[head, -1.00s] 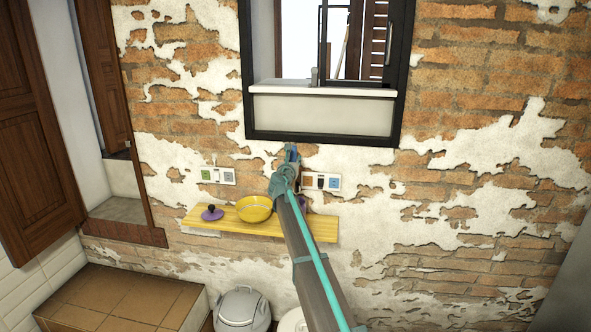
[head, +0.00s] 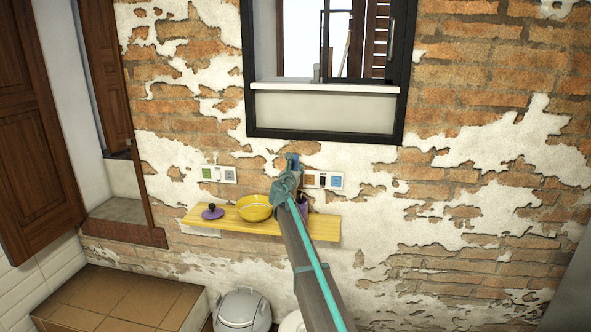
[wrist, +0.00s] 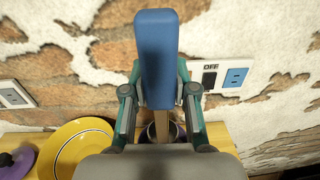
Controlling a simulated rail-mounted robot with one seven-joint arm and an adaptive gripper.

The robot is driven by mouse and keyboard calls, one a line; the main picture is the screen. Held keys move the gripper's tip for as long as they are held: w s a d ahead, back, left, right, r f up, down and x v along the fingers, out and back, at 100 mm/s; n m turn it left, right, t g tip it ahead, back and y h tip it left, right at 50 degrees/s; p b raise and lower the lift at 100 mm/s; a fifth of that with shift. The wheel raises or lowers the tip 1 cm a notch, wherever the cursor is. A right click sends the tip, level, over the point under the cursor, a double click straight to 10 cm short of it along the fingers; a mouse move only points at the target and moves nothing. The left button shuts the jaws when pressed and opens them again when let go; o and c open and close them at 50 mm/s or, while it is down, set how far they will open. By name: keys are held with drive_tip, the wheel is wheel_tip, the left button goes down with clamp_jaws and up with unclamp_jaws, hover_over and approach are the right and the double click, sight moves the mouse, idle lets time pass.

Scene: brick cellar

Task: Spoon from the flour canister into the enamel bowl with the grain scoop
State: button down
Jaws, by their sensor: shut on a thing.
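My gripper (head: 289,180) is shut on the blue handle of the grain scoop (head: 294,160); in the wrist view the gripper (wrist: 158,98) has a finger on each side of the scoop's handle (wrist: 156,50). A wooden shaft runs down from the handle, and the scoop's lower end is hidden. The flour canister (head: 304,201), purple, stands on the shelf, mostly hidden behind my arm. In the wrist view its dark opening shows below the shaft; I cannot tell whether the scoop is inside. The yellow enamel bowl (head: 255,213) stands left of the canister and looks empty.
The wooden shelf (head: 325,230) is narrow and fixed to the brick wall. A purple lid with a dark knob (head: 212,212) lies left of the bowl. Wall sockets (head: 323,181) are just behind my gripper. The shelf's right end is bare.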

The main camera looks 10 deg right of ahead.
sight(294, 161)
drive_tip(key=shift+f+b, duration=2.85)
drive_tip(key=shift+f, duration=1.6)
drive_tip(key=shift+r, duration=0.2)
drive_tip(key=shift+r+p, duration=5.3)
drive_tip(key=shift+r, duration=0.95)
